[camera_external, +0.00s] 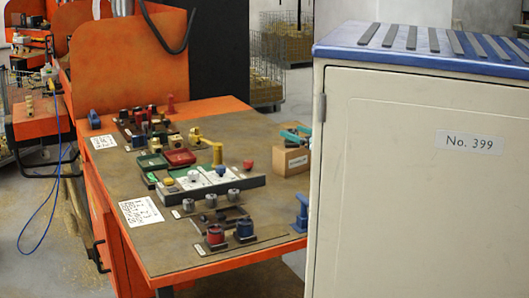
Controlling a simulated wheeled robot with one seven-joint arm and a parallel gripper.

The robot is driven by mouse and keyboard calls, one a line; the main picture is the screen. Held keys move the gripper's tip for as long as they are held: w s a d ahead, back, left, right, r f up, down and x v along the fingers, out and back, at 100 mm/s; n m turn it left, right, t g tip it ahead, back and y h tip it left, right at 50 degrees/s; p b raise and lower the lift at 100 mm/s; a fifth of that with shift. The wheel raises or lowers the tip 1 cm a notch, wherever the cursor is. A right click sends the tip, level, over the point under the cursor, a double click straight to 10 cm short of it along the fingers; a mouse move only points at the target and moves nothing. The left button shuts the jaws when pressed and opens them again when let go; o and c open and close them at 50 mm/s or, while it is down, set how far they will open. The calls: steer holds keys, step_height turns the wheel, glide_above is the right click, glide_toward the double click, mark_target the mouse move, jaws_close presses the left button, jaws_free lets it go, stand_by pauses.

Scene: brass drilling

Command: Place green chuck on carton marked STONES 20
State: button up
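A small brown carton (291,161) stands at the right rear edge of the workbench. It has dark print on its front, too small to read. A teal-green piece (290,137) with dark parts lies on or just behind its top; I cannot tell if it is the green chuck. Green flat boxes (151,161) lie mid-bench beside a dark red one. My gripper is not in view.
The bench (165,255) holds a grey block with knobs (213,181), red and blue round pieces (215,236), white printed sheets (142,211) and a blue stand (301,213). A blue-topped white cabinet shape (420,220) hides the right side; I cannot tell if it is mine.

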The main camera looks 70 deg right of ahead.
steer(key=shift+r, duration=0.15)
steer(key=shift+s+a, duration=0.15)
steer(key=shift+s, duration=0.15)
steer(key=b+v, duration=0.3)
steer(key=v, duration=0.8)
steer(key=shift+s+b, duration=0.2)
steer(key=shift+b, duration=0.1)
steer(key=shift+a, duration=0.1)
